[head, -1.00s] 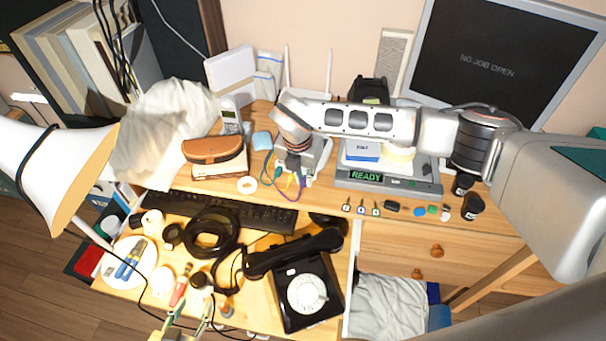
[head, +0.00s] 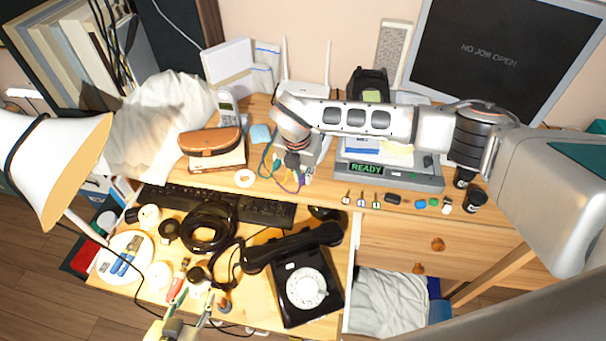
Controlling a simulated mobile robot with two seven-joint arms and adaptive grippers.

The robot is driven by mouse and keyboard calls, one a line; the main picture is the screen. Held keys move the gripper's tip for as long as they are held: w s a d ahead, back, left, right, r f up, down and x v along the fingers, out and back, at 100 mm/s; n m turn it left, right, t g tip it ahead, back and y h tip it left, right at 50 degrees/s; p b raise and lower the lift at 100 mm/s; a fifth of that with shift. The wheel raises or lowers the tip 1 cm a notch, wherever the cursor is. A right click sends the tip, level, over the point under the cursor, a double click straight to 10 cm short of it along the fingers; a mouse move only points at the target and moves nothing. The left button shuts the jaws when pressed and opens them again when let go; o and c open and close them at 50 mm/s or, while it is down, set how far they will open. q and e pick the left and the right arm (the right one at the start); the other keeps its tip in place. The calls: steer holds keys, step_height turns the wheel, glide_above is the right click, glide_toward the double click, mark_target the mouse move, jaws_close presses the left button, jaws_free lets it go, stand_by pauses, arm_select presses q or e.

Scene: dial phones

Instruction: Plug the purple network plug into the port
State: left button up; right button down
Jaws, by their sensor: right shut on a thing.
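The purple network cable (head: 291,189) loops just below my right gripper (head: 292,164). My right gripper is shut and points down at the front of the white router (head: 322,146). The plug in its jaws is hidden by the fingers, and I cannot tell whether it touches a port. The router's ports are mostly hidden by my right wrist. Blue and yellow cables (head: 267,163) hang beside the purple one.
A brown case (head: 210,141) lies left of the router, and a READY box (head: 390,176) stands right of it. A keyboard (head: 250,208), black cable coil (head: 208,228) and black dial phone (head: 305,285) fill the lower desk. A lamp (head: 50,165) stands at left.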

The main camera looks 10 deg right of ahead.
arm_select(q)
steer(key=shift+s+f, duration=0.1)
steer(key=shift+f, duration=0.15)
arm_select(e)
steer(key=shift+w+d, duration=0.15)
steer(key=shift+w, duration=0.1)
arm_select(q)
steer(key=shift+b, duration=0.45)
arm_select(e)
steer(key=shift+w+d, duration=0.5)
steer(key=shift+w, duration=0.2)
steer(key=c, duration=2)
jaws_free()
arm_select(q)
steer(key=shift+f, duration=0.2)
steer(key=shift+s+f, duration=0.1)
steer(key=shift+f, duration=0.05)
arm_select(e)
steer(key=shift+s+r, duration=0.15)
steer(key=shift+r, duration=0.35)
steer(key=r, duration=0.4)
steer(key=s+a+r, duration=0.1)
steer(key=r, duration=0.2)
